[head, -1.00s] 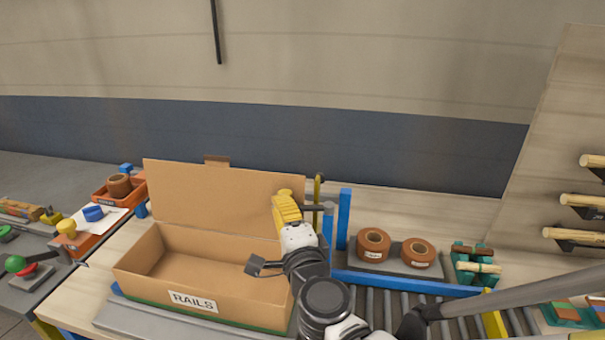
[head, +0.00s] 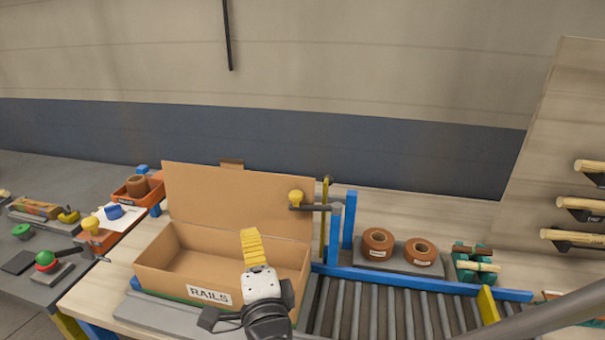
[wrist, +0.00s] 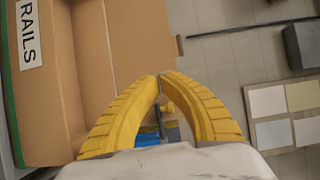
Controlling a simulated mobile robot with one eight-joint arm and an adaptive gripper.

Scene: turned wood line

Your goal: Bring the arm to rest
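My gripper (head: 251,234) has yellow ribbed fingers and a white body. In the head view it stands in front of the right part of the open cardboard box (head: 165,270) labelled RAILS, hiding some of its front wall. In the wrist view the two fingertips (wrist: 161,76) meet, with nothing held between them. The box (wrist: 95,50) lies to the left there. The part of the box's inside that I can see is empty.
A roller conveyor (head: 375,312) with blue rails runs right of the box. Behind it are two brown rolls (head: 377,242) on a grey plate. A blue post (head: 350,222) and a yellow-knobbed lever (head: 296,197) stand beside the box. A grey bench (head: 60,185) is at left.

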